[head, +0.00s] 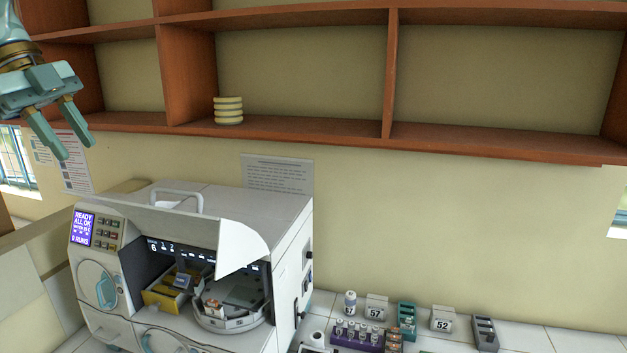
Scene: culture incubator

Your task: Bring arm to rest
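My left gripper (62,143) hangs at the upper left of the head view, in front of the wooden shelf. Its two teal fingers point down and to the right, with a clear gap between them. It is open and holds nothing. It is above and to the left of the white incubator machine (290,232) and apart from it. My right gripper does not show.
The machine's front is open, showing a yellow rack (163,300) and a round carousel (232,322). A brown shelf (300,130) holds a striped stack (228,110). Several small racks, including a purple one (357,338), stand on the tiled counter (540,341).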

